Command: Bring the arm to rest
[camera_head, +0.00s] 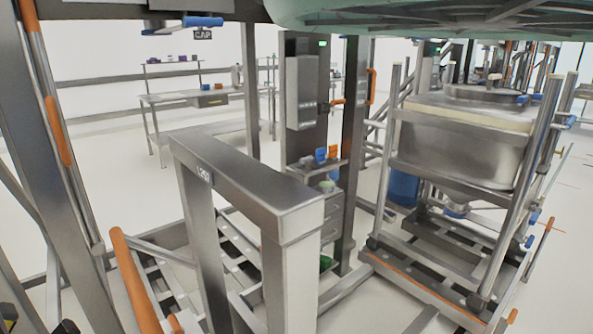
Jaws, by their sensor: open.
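My arm and my gripper cannot be made out in the head view. Small dark shapes with a touch of yellow-green show at the bottom left corner, cut off by the frame edge; I cannot tell what they are. A large steel bin (462,142) with a pale rim sits in a tubular wheeled frame (497,255) on the right.
A thick steel post frame (245,183) stands close in front. Orange handles (135,283) rise at the left. A green-grey overhead structure (400,18) crosses the top. A steel column (305,90) stands behind. A work table (195,98) is at the back left, with open floor around it.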

